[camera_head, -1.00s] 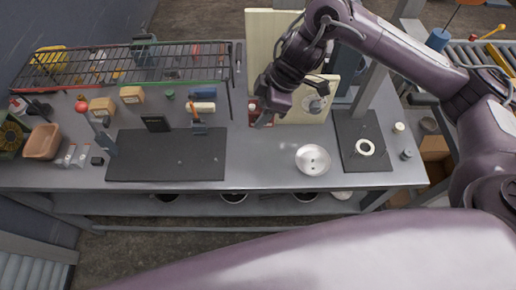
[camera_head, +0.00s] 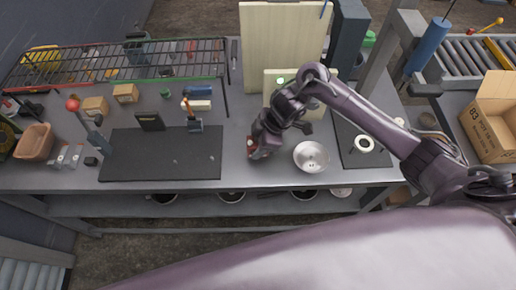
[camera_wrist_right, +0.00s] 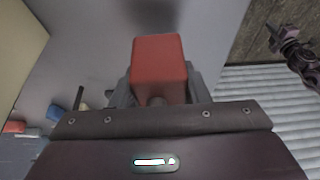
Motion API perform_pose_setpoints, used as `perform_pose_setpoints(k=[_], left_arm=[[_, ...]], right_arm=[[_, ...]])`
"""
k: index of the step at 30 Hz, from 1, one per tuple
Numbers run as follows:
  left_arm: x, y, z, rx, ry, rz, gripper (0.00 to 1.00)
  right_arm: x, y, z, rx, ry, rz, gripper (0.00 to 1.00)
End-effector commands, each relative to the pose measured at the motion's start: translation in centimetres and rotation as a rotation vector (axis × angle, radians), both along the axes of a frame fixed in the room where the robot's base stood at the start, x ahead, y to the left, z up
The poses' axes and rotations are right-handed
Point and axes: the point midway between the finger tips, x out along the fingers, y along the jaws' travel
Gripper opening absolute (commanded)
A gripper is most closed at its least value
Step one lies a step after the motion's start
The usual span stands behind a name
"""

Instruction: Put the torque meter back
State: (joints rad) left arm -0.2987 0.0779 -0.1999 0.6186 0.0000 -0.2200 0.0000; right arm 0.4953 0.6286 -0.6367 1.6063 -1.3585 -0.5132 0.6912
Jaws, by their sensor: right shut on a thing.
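My right gripper (camera_head: 260,148) is over the bench, between the dark mat and the steel bowl. It is shut on a red boxy thing, apparently the torque meter (camera_head: 250,142), mostly hidden by the gripper in the head view. In the right wrist view the red block (camera_wrist_right: 158,62) sits between the two fingers, over grey bench surface. I cannot tell whether it touches the bench. A dark purple arm end, apparently my left gripper (camera_wrist_right: 298,52), shows small at the right wrist view's upper right; its jaws are unclear.
The dark mat (camera_head: 160,168) lies left of my right gripper and the steel bowl (camera_head: 311,157) close to its right. A wire rack (camera_head: 130,50) stands behind. A pale board (camera_head: 280,45) stands at the back. A cardboard box (camera_head: 492,125) is far right.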

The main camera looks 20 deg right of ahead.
Motion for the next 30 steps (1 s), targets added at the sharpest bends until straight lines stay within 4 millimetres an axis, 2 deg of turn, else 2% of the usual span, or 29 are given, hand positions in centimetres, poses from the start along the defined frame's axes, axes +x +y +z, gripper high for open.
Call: perform_pose_setpoints(k=[3, 6, 18, 19, 23, 30], left_arm=[[-0.1, 0.1, 0.2, 0.001, 0.001, 0.000, 0.00], [-0.1, 0.2, 0.2, 0.002, 0.002, 0.000, 0.00], [-0.1, 0.2, 0.0, 0.002, 0.001, 0.000, 0.00], [-0.1, 0.2, 0.0, 0.002, 0.001, 0.000, 0.00], [-0.1, 0.2, 0.1, 0.002, 0.001, 0.000, 0.00], [0.0, 0.2, 0.1, 0.002, 0.000, -0.001, 0.00]], right_arm=[[-0.1, 0.1, -1.9, 0.003, 0.005, -0.001, 0.07], [-0.1, 0.1, -2.7, 0.002, 0.003, 0.000, 0.07], [0.0, 0.1, -3.3, 0.001, 0.000, 0.001, 0.07], [-0.1, 0.0, -3.2, 0.000, 0.001, 0.002, 0.46], [-0.1, 0.0, -3.2, 0.000, 0.001, 0.002, 0.63], [-0.1, 0.0, -3.2, 0.001, 0.002, 0.001, 0.63]])
